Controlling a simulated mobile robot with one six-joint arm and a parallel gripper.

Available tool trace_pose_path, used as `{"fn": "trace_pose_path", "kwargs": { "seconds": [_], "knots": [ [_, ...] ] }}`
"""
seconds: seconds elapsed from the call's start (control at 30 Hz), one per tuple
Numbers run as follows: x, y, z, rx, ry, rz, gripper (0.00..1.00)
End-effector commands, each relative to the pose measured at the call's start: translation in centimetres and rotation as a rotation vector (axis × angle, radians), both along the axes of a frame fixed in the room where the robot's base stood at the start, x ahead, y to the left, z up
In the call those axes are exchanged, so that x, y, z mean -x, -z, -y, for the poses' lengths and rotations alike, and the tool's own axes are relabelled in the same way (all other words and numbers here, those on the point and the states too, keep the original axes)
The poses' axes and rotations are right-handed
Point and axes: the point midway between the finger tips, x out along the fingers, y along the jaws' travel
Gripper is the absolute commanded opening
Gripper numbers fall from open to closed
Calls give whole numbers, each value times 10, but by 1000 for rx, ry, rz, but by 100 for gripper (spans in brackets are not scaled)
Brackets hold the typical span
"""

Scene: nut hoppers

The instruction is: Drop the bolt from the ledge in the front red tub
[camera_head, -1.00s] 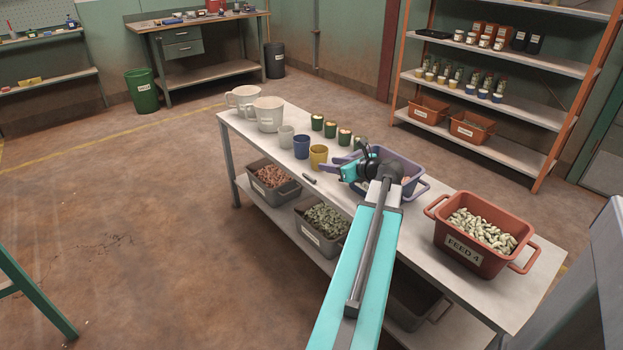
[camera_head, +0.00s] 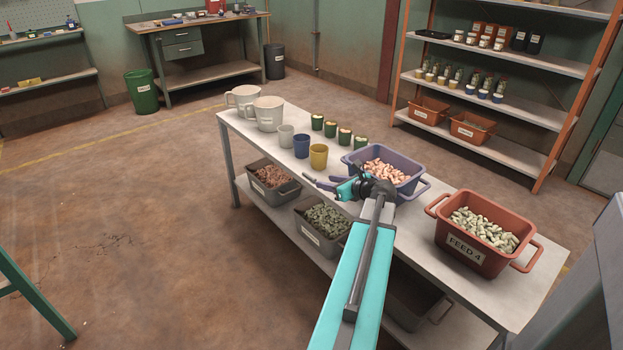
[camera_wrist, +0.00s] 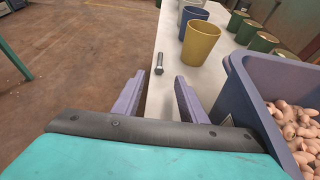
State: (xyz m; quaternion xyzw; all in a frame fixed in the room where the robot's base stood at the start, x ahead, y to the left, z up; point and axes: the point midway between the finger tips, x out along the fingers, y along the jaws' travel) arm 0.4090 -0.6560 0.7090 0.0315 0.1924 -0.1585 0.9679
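The dark bolt (camera_wrist: 159,64) lies on the pale bench top in the wrist view, near its left edge. It sits beyond and between my open fingertips, apart from both. In the head view the bolt (camera_head: 310,178) shows small, just left of my gripper (camera_head: 329,185). My gripper (camera_wrist: 158,88) is open and empty, low over the bench. The red tub marked FEED 4 (camera_head: 465,250) stands at the near right end of the bench and holds pale nuts.
A purple tub (camera_head: 405,185) of pinkish nuts stands close to the right of my gripper. A yellow cup (camera_head: 319,156) and a blue cup (camera_head: 302,147) stand beyond the bolt. Grey bins (camera_head: 321,235) sit on the lower shelf. The bench between the two tubs is clear.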

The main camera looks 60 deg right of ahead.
Motion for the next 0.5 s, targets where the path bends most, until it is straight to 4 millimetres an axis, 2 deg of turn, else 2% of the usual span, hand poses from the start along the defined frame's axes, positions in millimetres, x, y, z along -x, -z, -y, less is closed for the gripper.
{"fn": "trace_pose_path", "kwargs": {
  "seconds": [0.33, 0.5],
  "knots": [
    [-2, 1, 1, 0, 0, 0, 38],
    [-14, 6, 5, 0, -1, 0, 38]
  ]
}}
